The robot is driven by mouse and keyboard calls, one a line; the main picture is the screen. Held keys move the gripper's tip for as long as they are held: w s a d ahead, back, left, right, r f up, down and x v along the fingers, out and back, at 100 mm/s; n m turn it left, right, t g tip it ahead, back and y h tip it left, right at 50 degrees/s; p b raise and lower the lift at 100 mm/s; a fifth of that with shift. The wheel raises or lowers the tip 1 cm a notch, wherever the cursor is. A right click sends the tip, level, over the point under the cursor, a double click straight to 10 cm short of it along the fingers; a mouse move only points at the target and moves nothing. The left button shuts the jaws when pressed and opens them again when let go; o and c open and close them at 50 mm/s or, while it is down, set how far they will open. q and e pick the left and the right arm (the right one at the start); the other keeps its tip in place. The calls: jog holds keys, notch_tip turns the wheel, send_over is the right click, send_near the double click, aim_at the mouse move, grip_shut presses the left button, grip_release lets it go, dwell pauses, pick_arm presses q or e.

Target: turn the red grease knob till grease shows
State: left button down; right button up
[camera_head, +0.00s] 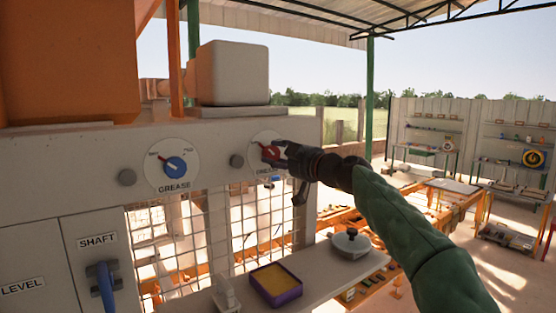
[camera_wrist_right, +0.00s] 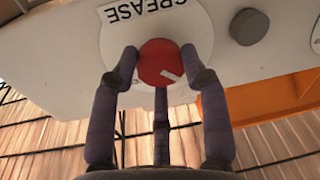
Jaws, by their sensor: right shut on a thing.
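The red grease knob (camera_head: 269,153) sits on a round white dial on the machine's grey panel in the head view, partly hidden by my right gripper (camera_head: 282,155). In the right wrist view the red knob (camera_wrist_right: 160,63) lies between the fingertips of my right gripper (camera_wrist_right: 160,66), with a pale pointer mark toward its lower right. The fingers are shut on its sides. The label GREASE (camera_wrist_right: 145,12) shows upside down beside it. No grease can be made out. My left gripper is not in view.
A blue grease knob (camera_head: 175,167) is on a second dial to the left. A blue SHAFT lever (camera_head: 103,285) is lower left. Wire mesh (camera_head: 215,240) stands behind.

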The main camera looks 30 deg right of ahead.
jog(key=m+b, duration=0.1)
jog(key=m, duration=0.1)
jog(key=shift+f+m+b, duration=0.2)
jog(key=shift+m+b, duration=0.1)
jog(key=shift+b, duration=0.1)
jog(key=shift+m+t+b, duration=0.3)
jog(key=shift+m+b, duration=0.15)
jog(key=shift+m, duration=0.45)
jog(key=m+b, duration=0.1)
jog(key=m, duration=0.4)
jog(key=shift+a+m+h, duration=0.1)
jog(key=shift+m+h, duration=0.3)
jog(key=m, duration=0.4)
jog(key=shift+t+h, duration=0.3)
jog(key=shift+r+m+h+p, duration=0.1)
jog(key=shift+m+h+p, duration=0.4)
jog(key=shift+m, duration=2)
